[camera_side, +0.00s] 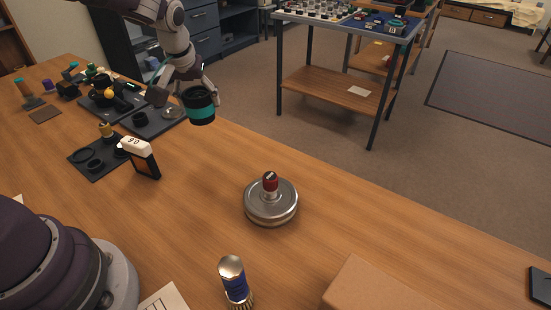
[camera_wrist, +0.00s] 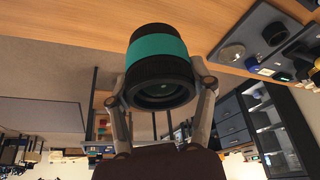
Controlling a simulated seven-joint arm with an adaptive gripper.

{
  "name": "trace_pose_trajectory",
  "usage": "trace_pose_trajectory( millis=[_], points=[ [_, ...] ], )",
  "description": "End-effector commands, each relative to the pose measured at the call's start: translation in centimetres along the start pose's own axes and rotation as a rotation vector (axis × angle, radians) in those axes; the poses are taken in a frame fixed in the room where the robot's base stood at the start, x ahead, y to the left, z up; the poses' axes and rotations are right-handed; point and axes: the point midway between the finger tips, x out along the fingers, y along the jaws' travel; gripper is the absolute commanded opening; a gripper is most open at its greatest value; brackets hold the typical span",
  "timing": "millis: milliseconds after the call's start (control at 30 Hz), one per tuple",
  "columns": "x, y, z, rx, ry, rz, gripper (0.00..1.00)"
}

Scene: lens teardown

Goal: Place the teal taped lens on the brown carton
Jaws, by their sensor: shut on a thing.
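The teal taped lens (camera_side: 200,106) is a black cylinder with a teal band. My gripper (camera_side: 186,94) is shut on it and holds it in the air above the far edge of the wooden table. In the wrist view the lens (camera_wrist: 160,62) sits between the two fingers of my gripper (camera_wrist: 160,92), its dark open end facing the camera. The brown carton (camera_side: 375,288) is at the bottom right of the side view, partly cut off by the frame. The lens is well apart from the carton, to its upper left.
A round metal weight with a red knob (camera_side: 271,203) stands mid-table between lens and carton. A blue-handled brush (camera_side: 235,281) stands at the front. Table right of the weight is clear.

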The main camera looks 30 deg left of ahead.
Motion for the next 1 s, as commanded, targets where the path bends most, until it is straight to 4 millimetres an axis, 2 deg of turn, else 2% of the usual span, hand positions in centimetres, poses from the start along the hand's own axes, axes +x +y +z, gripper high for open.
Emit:
trace_pose_trajectory(
  millis=[133,267,367,500,600,733,800,900,1000],
  points=[
    [-2.2,3.0,1.9,0.15,0.001,0.064,0.16],
    [-4.8,6.6,5.4,0.373,0.002,0.157,0.16],
    [-7.4,9.1,9.1,0.583,0.003,0.245,0.16],
    [-11.4,11.3,15.7,0.931,0.004,0.389,0.16],
    [-14.2,11.5,20.7,1.188,0.006,0.495,0.16],
    [-16.6,10.4,25.7,1.456,0.004,0.605,0.16],
    [-17.4,9.7,27.4,1.556,0.003,0.646,0.16],
    [-18.0,9.1,28.8,1.64,0.002,0.681,0.16],
    [-18.1,10.0,29.4,1.669,-0.002,0.691,0.16]
  ],
)
